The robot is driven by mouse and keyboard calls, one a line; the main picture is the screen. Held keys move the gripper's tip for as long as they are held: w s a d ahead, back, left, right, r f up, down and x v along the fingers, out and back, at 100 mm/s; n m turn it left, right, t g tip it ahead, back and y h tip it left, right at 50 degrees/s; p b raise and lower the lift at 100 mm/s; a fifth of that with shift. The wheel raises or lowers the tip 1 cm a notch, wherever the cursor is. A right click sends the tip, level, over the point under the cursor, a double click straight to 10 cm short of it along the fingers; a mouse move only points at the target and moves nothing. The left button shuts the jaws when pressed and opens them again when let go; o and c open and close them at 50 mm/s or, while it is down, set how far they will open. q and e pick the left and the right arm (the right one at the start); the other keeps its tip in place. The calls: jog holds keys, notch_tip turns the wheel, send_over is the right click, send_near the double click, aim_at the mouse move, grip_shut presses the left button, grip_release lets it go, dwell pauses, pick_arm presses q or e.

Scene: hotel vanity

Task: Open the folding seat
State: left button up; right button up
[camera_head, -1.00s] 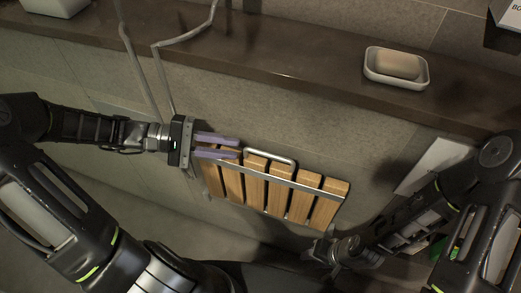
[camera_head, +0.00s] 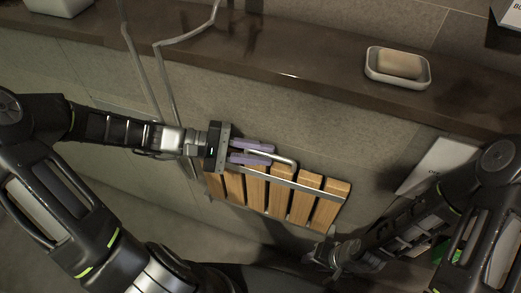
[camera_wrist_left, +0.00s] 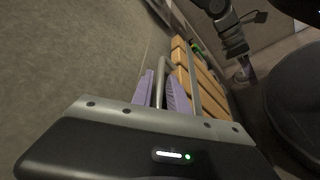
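The folding seat (camera_head: 277,200), with wooden slats and a grey metal crossbar, sits folded flat against the wall. A metal loop handle (camera_head: 288,161) runs along its upper edge. My left gripper (camera_head: 268,153) is at the handle's left part, its purple fingers apart. In the left wrist view the handle bar (camera_wrist_left: 159,90) runs between the two fingers (camera_wrist_left: 160,80), with a gap visible beside it. The seat slats (camera_wrist_left: 183,57) lie to the right there. My right gripper (camera_head: 325,250) is low, near the seat's lower right corner; its fingers are dark and unclear.
A dark counter (camera_head: 290,75) runs above the seat and carries a soap dish (camera_head: 415,82) with soap (camera_head: 399,64). A grey pipe (camera_head: 168,75) hangs at the left. A white panel (camera_head: 440,165) is at the right near my right arm. The wall between counter and seat is clear.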

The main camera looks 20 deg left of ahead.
pick_arm(q)
jog(key=shift+c, duration=0.3)
grip_shut()
jog(key=shift+w+r, duration=0.1)
dwell(1.0)
